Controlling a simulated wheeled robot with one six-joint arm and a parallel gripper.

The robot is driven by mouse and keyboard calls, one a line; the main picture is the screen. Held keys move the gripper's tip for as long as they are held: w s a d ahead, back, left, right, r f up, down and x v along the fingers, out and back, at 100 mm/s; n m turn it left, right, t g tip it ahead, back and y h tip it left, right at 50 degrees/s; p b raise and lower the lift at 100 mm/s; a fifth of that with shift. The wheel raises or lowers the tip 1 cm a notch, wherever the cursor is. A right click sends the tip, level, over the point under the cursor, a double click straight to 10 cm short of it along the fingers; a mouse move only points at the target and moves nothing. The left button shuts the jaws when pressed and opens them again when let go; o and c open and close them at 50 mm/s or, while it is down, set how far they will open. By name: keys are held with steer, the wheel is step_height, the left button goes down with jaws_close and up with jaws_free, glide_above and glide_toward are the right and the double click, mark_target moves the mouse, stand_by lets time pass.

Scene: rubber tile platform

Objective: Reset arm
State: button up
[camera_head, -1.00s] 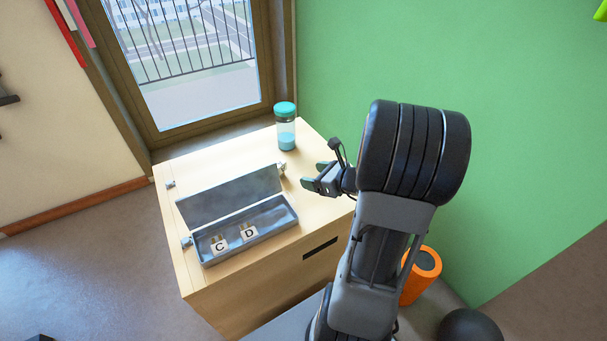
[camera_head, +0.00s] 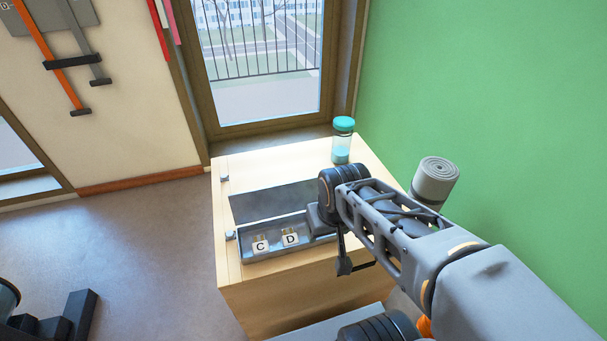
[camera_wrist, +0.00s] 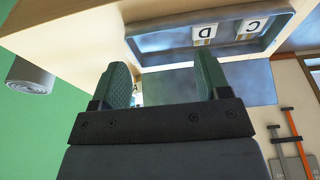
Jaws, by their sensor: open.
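My gripper (camera_wrist: 163,84) is open, its two green-padded fingers apart in the wrist view. In the head view my arm crosses from the lower right, and its end is over the right part of the cabinet, hiding the fingers. An open grey case (camera_head: 262,249) lies on the wooden cabinet (camera_head: 285,290), its lid (camera_head: 262,203) folded back. Inside stand block C (camera_head: 261,245) and block D (camera_head: 290,238); they also show inverted in the wrist view, C (camera_wrist: 252,27) and D (camera_wrist: 205,33). A piece marked A (camera_wrist: 136,88) shows partly behind the left finger.
A jar with a teal lid (camera_head: 343,140) stands at the cabinet's back right. A grey roll (camera_head: 435,181) is by the green wall. A rack with bars (camera_head: 62,60) hangs at left. Dark equipment (camera_head: 60,318) is at lower left. Floor left of the cabinet is clear.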

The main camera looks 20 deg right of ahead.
steer(key=w+p+v, duration=0.3)
steer(key=p+v, duration=0.9)
steer(key=v, duration=0.1)
steer(key=w+r+p+v, duration=0.1)
steer(key=w+p+v, duration=0.2)
steer(key=p+v, duration=1)
steer(key=shift+a+r+t, duration=0.2)
steer(key=shift+r+t, duration=0.2)
steer(key=shift+r, duration=0.15)
